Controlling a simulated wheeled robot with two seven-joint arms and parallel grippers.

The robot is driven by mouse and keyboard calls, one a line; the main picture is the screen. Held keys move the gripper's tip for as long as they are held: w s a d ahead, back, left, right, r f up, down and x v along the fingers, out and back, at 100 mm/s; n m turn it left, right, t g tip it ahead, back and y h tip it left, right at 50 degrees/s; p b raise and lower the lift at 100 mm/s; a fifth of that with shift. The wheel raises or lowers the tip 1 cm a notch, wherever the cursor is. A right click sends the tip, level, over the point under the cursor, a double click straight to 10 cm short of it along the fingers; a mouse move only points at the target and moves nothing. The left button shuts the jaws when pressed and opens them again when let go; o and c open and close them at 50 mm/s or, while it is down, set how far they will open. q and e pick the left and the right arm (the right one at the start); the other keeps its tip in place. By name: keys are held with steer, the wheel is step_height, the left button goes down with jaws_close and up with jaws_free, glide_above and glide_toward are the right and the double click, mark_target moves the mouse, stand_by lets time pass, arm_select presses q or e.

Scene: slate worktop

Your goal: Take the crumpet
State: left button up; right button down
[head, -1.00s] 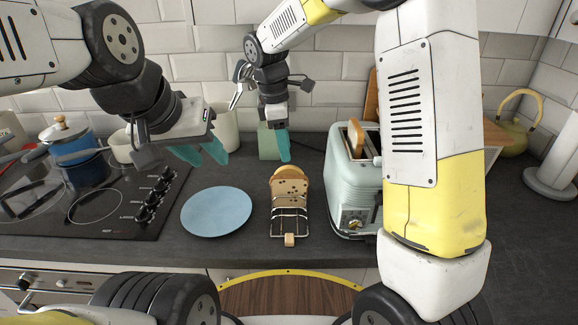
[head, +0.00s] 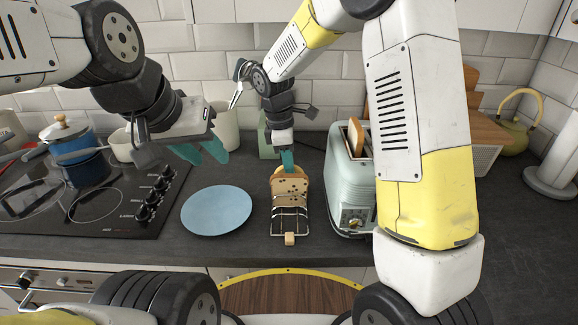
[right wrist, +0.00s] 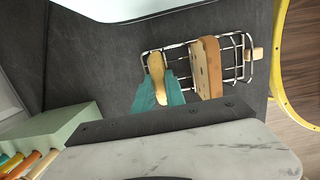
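A wire rack (head: 290,222) stands on the worktop with two bread pieces in it. The front one is a thick brown slice with dark spots (head: 289,188); it also shows in the right wrist view (right wrist: 207,67). My left gripper (head: 202,152) is open and empty, above the worktop behind the plate.
An empty blue plate (head: 216,211) lies left of the rack. A mint toaster (head: 350,185) with a slice in it stands close on the right. A hob (head: 90,205) with a blue pot (head: 82,168) is at left. A green block (head: 268,142) stands behind the rack.

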steer(key=shift+r, duration=0.1)
steer(key=shift+r, duration=0.5)
step_height(320, 180, up, 2)
steer(key=shift+r, duration=0.15)
steer(key=a, duration=1.7)
step_height(320, 180, up, 9)
steer(key=shift+a+r, duration=0.2)
steer(key=shift+a, duration=0.2)
